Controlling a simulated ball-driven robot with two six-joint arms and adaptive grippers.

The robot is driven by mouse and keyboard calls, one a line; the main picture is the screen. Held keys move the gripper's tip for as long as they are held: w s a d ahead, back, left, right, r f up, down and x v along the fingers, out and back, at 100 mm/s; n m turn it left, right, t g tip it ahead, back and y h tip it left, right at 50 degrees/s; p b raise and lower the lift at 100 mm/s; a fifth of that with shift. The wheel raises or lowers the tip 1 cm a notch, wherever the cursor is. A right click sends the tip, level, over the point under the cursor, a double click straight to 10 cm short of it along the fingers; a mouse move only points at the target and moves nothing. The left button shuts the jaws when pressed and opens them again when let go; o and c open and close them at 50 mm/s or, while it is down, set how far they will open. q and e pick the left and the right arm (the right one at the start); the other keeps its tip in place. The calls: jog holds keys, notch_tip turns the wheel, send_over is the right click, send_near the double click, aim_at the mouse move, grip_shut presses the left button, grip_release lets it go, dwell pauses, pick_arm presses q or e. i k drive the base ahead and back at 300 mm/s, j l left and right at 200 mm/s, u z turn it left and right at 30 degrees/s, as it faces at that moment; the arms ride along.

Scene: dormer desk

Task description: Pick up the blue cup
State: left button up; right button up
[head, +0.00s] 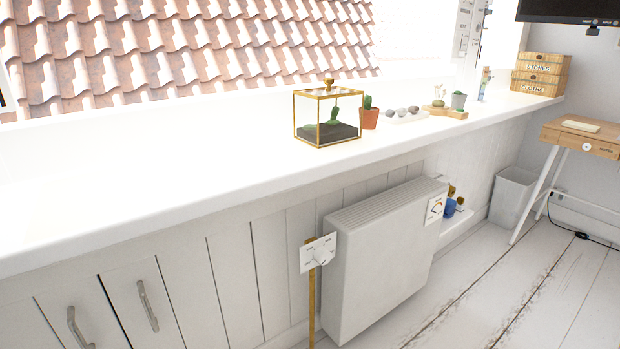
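A small blue object (449,208), which may be the blue cup, stands low behind the right end of the white radiator, near a low white ledge. Brown or gold items (460,201) are right beside it. The radiator and a white card hide part of this group, and it is too small to tell its exact shape. Neither of my grippers is in view.
The white radiator (380,262) stands below the long white sill (200,185). On the sill are a glass terrarium (328,131), a potted cactus (369,116) and wooden boxes (539,74). A white bin (511,196) and a small wooden desk (580,137) are at right. The plank floor (480,285) is mostly clear.

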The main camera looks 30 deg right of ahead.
aim_at(451, 207)
jog(key=z, duration=1.85)
jog(key=i+l, duration=0.4)
jog(key=i+j+u, duration=0.05)
jog(key=i, duration=0.05)
